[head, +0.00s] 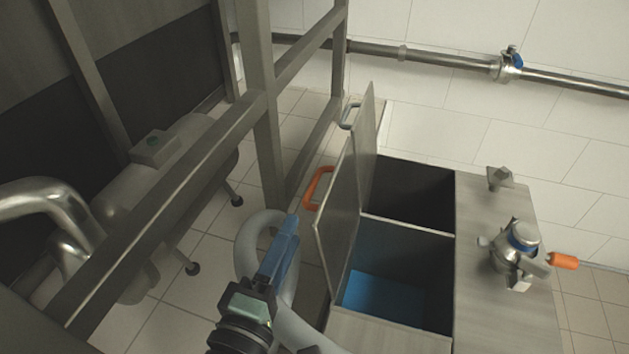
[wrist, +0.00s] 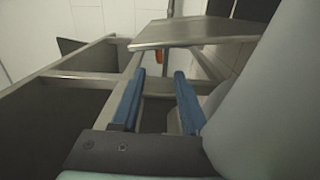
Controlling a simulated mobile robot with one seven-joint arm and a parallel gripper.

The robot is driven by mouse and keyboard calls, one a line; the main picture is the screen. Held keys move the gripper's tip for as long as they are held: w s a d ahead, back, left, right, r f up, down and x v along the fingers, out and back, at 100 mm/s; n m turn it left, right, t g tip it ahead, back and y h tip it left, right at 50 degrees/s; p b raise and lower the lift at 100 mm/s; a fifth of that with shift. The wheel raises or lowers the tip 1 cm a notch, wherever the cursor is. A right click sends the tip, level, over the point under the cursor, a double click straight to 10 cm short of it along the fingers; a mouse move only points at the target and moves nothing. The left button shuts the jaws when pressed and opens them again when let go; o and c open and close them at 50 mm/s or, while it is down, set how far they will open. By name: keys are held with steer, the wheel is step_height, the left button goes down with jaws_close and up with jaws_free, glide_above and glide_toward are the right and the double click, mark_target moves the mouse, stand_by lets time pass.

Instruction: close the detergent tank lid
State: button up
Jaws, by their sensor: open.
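The tank has two compartments side by side, each with a metal lid standing open at its left edge. The near lid (head: 338,212) has an orange handle (head: 318,188) on its outer face; its compartment (head: 400,270) shows a blue bottom or liquid. The far lid (head: 366,130) has a grey handle (head: 350,116) beside a dark compartment (head: 410,190). No label shows which is the detergent tank. My gripper (head: 288,228) is left of the near lid, apart from it in the head view. In the wrist view its blue fingers (wrist: 160,74) are open, with nothing between them.
A metal frame post (head: 268,150) and rails stand left of the tank. A valve with an orange handle (head: 563,261) sits on the tank top at right. A pipe (head: 440,58) runs along the white wall. Tiled floor (head: 190,235) shows at left.

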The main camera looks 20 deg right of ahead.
mark_target(307, 199)
steer(key=p+x, duration=0.1)
steer(key=x, duration=0.9)
steer(key=shift+w+d, duration=0.25)
steer(key=shift+w, duration=0.05)
jaws_close()
steer(key=shift+f, duration=0.15)
stand_by(0.7)
